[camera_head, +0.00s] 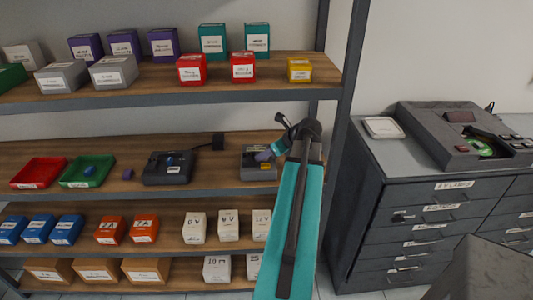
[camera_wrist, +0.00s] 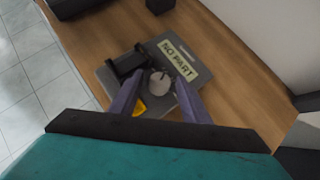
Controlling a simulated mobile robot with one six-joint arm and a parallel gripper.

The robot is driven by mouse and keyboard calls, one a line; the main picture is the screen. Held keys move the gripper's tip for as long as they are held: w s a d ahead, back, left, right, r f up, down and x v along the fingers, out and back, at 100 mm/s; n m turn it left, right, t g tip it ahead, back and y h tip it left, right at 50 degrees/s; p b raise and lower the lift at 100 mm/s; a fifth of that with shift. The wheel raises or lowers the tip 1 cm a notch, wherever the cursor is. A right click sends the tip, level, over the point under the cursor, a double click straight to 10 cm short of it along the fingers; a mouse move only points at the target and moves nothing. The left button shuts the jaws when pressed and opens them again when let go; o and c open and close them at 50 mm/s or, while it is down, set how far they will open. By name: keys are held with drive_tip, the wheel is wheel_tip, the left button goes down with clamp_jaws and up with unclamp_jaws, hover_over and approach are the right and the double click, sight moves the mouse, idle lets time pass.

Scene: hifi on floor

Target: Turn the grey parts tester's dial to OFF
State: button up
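The grey parts tester (camera_head: 247,163) sits on the middle shelf, partly hidden behind my gripper (camera_head: 265,155) in the head view. In the wrist view the tester (camera_wrist: 181,47) shows a display reading "NO PART" and a pale round dial (camera_wrist: 159,84). My gripper (camera_wrist: 158,93) is open, with its two purple fingers on either side of the dial. I cannot tell whether the fingers touch it. The dial's markings are not readable. A black holder (camera_wrist: 127,63) and a yellow patch (camera_wrist: 139,108) are also on the tester.
The upper shelf (camera_head: 130,92) with boxes is above. A dark post (camera_head: 343,110) stands right of the arm.

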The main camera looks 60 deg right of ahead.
drive_tip(key=c, duration=0.8)
drive_tip(key=shift+c, duration=0.3)
drive_tip(key=shift+d+n+p, duration=0.15)
drive_tip(key=shift+n+p, duration=0.15)
drive_tip(key=shift+d+r+n+y+p, duration=0.1)
drive_tip(key=shift+n+y+p, duration=0.2)
drive_tip(key=shift+n+y, duration=0.25)
drive_tip(key=n+y+p, duration=0.2)
drive_tip(key=n, duration=0.1)
drive_tip(key=shift+d+y, duration=0.3)
drive_tip(key=shift+y, duration=0.05)
drive_tip(key=n+y+p, duration=0.1)
drive_tip(key=n, duration=0.1)
drive_tip(key=n+g+y+p, duration=0.1)
drive_tip(key=shift+w+d+n+y, duration=0.15)
drive_tip(key=shift+n+y, duration=0.15)
drive_tip(key=shift+n, duration=0.05)
drive_tip(key=shift+n+g+y+p, duration=0.3)
drive_tip(key=shift+n+g+y, duration=0.4)
drive_tip(key=shift+n, duration=0.5)
